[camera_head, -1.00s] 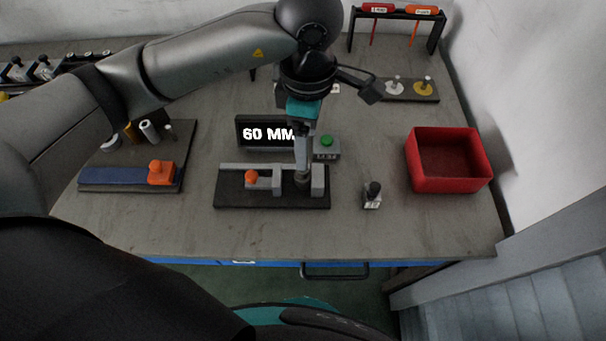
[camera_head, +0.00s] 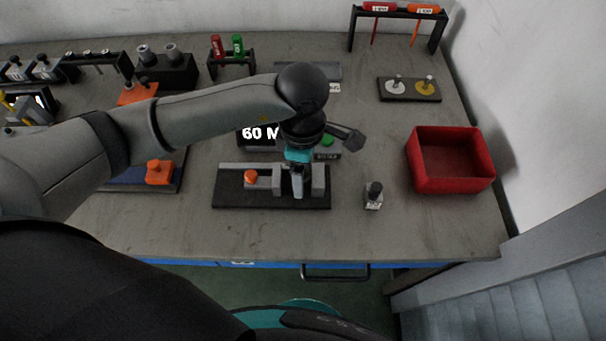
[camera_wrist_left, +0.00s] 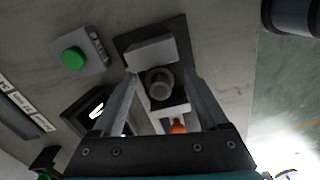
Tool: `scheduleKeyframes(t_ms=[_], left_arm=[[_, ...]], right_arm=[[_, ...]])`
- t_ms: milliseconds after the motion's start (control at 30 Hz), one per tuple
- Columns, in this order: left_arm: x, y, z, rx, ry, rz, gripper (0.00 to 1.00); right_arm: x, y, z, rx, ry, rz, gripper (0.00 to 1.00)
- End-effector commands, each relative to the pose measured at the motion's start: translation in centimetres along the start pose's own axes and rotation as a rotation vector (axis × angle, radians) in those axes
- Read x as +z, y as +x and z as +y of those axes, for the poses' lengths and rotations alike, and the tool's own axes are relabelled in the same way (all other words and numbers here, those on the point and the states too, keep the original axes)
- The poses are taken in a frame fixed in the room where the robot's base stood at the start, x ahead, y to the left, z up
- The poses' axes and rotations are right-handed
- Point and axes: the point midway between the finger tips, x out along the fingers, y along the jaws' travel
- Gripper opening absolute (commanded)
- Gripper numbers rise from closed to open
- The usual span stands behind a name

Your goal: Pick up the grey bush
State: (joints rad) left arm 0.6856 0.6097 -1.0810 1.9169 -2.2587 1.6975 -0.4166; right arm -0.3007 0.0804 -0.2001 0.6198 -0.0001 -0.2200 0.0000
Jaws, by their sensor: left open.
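The grey bush (camera_wrist_left: 160,84) shows in the left wrist view as a short round grey piece standing between the grey blocks of a clamp fixture on a black base plate (camera_head: 235,199). My left gripper (camera_head: 298,194) points down over this fixture. In the wrist view its two fingers (camera_wrist_left: 160,98) are apart, one on each side of the bush. I cannot tell whether they touch it. In the head view the gripper hides the bush. My right gripper is not in view.
The fixture has an orange knob (camera_head: 250,176) at its left. Behind it stand a "60 MM" display (camera_head: 258,134) and a green button (camera_head: 327,140). A small block with a black knob (camera_head: 373,195) and a red bin (camera_head: 452,187) are to the right. The table front is clear.

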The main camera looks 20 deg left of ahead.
Motion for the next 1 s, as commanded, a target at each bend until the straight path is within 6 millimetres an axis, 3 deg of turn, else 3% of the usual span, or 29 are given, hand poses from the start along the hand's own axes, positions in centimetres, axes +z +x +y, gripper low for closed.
scheduleKeyframes(t_ms=[67, 733, 1000], left_arm=[[0.02, -0.04, 0.00, 0.000, 0.000, 0.000, 0.77], [0.02, -0.09, 0.02, 0.000, -0.001, 0.000, 0.02], [0.04, -0.27, 0.06, 0.001, -0.001, -0.001, 0.00]], right_arm=[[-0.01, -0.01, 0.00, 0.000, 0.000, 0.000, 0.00], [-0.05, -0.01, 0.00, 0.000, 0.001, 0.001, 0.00], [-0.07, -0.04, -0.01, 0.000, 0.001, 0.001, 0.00]])
